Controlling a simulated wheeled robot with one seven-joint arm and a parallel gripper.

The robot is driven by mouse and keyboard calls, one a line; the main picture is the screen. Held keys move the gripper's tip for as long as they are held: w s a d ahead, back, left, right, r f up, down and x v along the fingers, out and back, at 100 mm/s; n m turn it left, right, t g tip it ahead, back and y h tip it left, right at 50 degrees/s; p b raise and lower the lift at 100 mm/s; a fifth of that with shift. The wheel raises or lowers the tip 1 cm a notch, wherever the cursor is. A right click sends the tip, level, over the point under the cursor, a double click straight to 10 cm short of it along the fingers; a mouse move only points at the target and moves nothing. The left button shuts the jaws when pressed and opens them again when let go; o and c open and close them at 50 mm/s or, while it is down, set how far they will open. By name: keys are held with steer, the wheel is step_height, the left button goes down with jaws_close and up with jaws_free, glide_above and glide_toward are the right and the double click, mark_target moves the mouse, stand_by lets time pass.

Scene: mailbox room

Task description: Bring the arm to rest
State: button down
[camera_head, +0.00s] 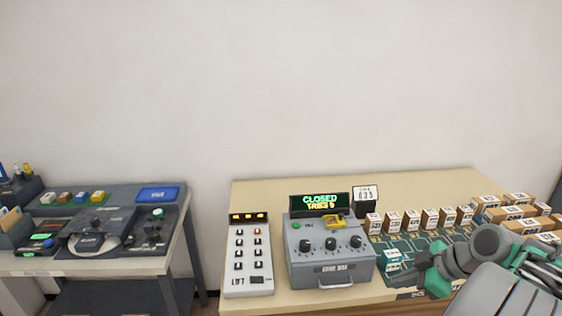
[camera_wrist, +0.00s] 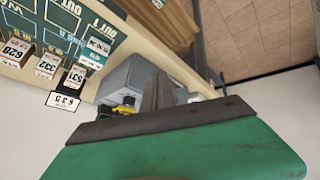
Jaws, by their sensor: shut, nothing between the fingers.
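My arm reaches in from the lower right in the head view, over the right part of the wooden table (camera_head: 262,193). My gripper (camera_head: 400,278) points left, close to a small teal-and-white box (camera_head: 391,259) and the right side of the grey dial box (camera_head: 330,268). I cannot tell whether it touches either. In the wrist view my gripper (camera_wrist: 158,92) is shut and empty, its dark fingers in front of the grey dial box (camera_wrist: 122,80).
The dial box's display (camera_head: 320,202) reads CLOSED. A white button panel (camera_head: 249,256) stands left of it. Several small boxes (camera_head: 428,218) stand on a green board (camera_head: 408,244), with larger cartons (camera_head: 503,212) at right. A second desk (camera_head: 130,262) stands left, across a gap.

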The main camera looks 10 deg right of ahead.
steer(key=s+a+f+m+g+h, duration=0.1)
steer(key=s+f+m+g, duration=0.1)
steer(key=s+f+m, duration=0.6)
steer(key=s+a+f+m+g+h, duration=0.1)
steer(key=s+f+m+g+h, duration=0.2)
steer(key=m, duration=0.9)
steer(key=w+a+r+n, duration=0.2)
steer(key=a+r+n, duration=0.1)
steer(key=a, duration=0.4)
steer(key=w+a+r+n+t, duration=0.1)
steer(key=w+a+r+n, duration=0.2)
steer(key=a, duration=0.5)
steer(key=w+a+r+n+t, duration=0.1)
steer(key=w+a+r+n, duration=0.1)
steer(key=a, duration=0.6)
steer(key=shift+w+a+r+n, duration=0.2)
steer(key=shift+r+n, duration=0.25)
steer(key=shift+n, duration=0.55)
